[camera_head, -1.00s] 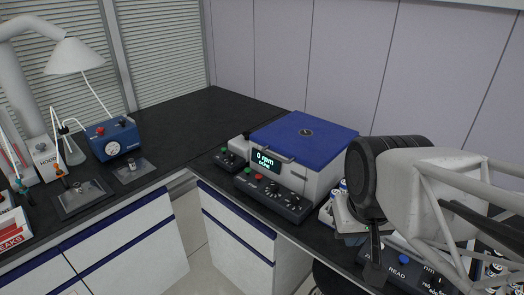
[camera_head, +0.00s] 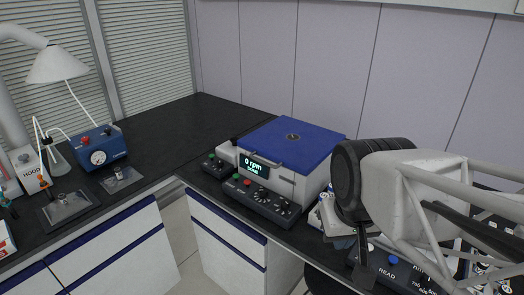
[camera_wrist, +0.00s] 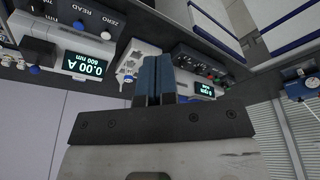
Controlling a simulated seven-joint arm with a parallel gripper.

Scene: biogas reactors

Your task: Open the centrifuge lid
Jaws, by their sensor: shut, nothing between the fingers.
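The centrifuge (camera_head: 285,180) is a white box on the dark bench, with a blue lid (camera_head: 292,142) lying flat and shut on top. A grey handle (camera_head: 262,160) runs along the lid's front edge. Its display (camera_head: 254,166) reads 0 rpm; the display also shows in the wrist view (camera_wrist: 204,90), upside down. My gripper (camera_head: 364,275) points down to the right of the centrifuge, apart from it. In the wrist view its two blue fingers (camera_wrist: 153,62) are together with nothing between them. The lid is hardly visible in the wrist view.
A control panel (camera_head: 262,200) with knobs lies in front of the centrifuge. A spectrophotometer (camera_head: 400,281) and a small rack (camera_head: 330,215) are to its right, near my gripper. A blue gauge box (camera_head: 100,148) stands at left.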

